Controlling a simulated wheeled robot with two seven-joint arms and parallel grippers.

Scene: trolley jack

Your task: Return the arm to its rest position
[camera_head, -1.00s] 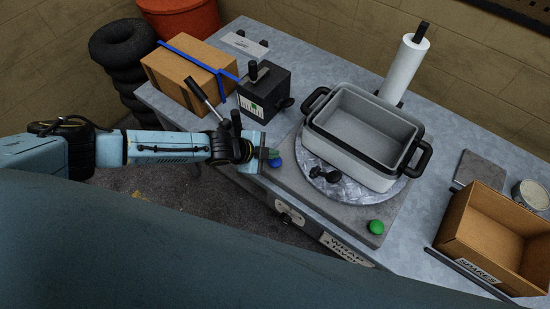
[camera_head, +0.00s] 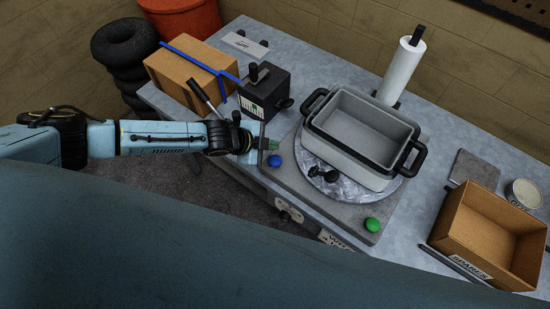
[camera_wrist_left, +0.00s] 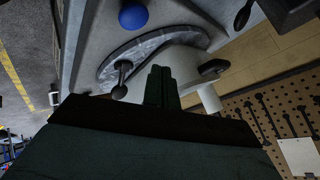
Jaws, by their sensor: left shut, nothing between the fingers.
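My left arm comes in from the left in the head view. Its gripper (camera_head: 268,144) is shut and empty, just behind the blue knob (camera_head: 274,160) and in front of the black box with a lever (camera_head: 264,92). In the left wrist view the dark fingers (camera_wrist_left: 160,82) are together, with the blue knob (camera_wrist_left: 133,15) to their upper left. A small gap seems to part the gripper from the blue knob. My right gripper is not in view.
A grey tub with black handles (camera_head: 413,158) stands on a round metal turntable (camera_head: 345,190). A green knob (camera_head: 372,224) is at the plate's front corner. A cardboard box with blue straps (camera_head: 180,78), a paper roll (camera_head: 402,70) and an open spares box (camera_head: 455,240) stand on the bench.

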